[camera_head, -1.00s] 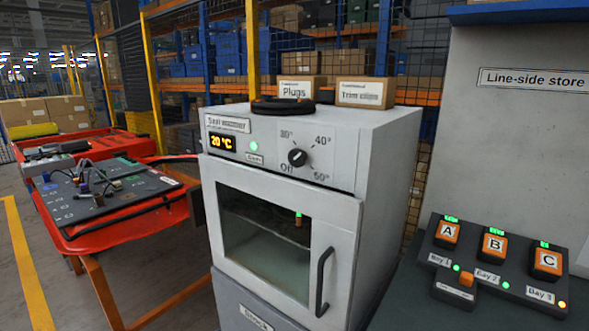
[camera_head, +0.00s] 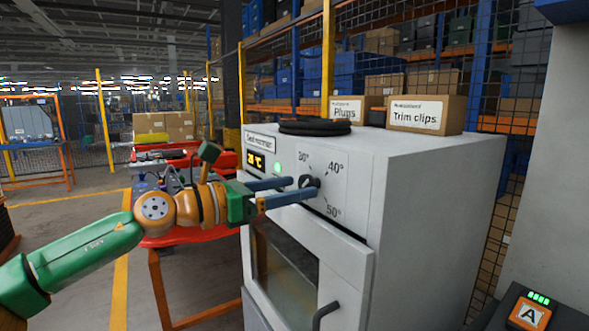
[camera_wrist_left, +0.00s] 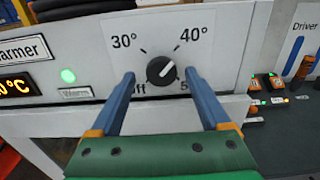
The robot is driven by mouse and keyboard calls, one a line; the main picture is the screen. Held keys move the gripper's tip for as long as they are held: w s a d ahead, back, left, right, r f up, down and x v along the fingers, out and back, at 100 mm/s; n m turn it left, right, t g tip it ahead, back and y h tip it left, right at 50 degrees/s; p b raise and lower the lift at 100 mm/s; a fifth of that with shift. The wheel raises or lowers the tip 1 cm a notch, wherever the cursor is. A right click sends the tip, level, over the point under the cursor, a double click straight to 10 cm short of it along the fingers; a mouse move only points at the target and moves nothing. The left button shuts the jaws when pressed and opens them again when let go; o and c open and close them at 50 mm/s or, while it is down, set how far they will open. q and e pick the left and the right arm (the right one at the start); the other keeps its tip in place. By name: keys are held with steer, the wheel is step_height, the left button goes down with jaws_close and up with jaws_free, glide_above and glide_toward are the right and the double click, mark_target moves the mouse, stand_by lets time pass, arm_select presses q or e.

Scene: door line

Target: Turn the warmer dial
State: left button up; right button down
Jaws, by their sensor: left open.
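The warmer (camera_head: 400,180) is a light grey cabinet with a glass door and a front panel. Its round black dial (camera_wrist_left: 161,70) has a white pointer aimed up and right, between the 40° and 50° marks; the dial also shows in the head view (camera_head: 311,182). My left gripper (camera_wrist_left: 160,76) is open, with one blue finger on each side of the dial. I cannot tell whether the fingers touch it. In the head view my left gripper (camera_head: 304,187) reaches the panel from the left. The display (camera_wrist_left: 17,86) is partly cut off, beside a lit green lamp (camera_wrist_left: 68,76).
A black coil (camera_head: 315,126) and boxes labelled Plugs (camera_head: 347,108) and Trim clips (camera_head: 425,114) are on or behind the warmer's top. A door handle (camera_head: 325,315) sticks out below the panel. A red cart is behind my left arm.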

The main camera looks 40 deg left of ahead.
arm_select(q)
steer(key=shift+w+d, duration=0.45)
steer(key=shift+s+a, duration=0.1)
steer(key=shift+a, duration=0.1)
jaws_close()
arm_select(e)
steer(key=shift+w+d+r, duration=0.15)
steer(key=shift+d+r, duration=0.25)
steer(key=shift+r, duration=0.1)
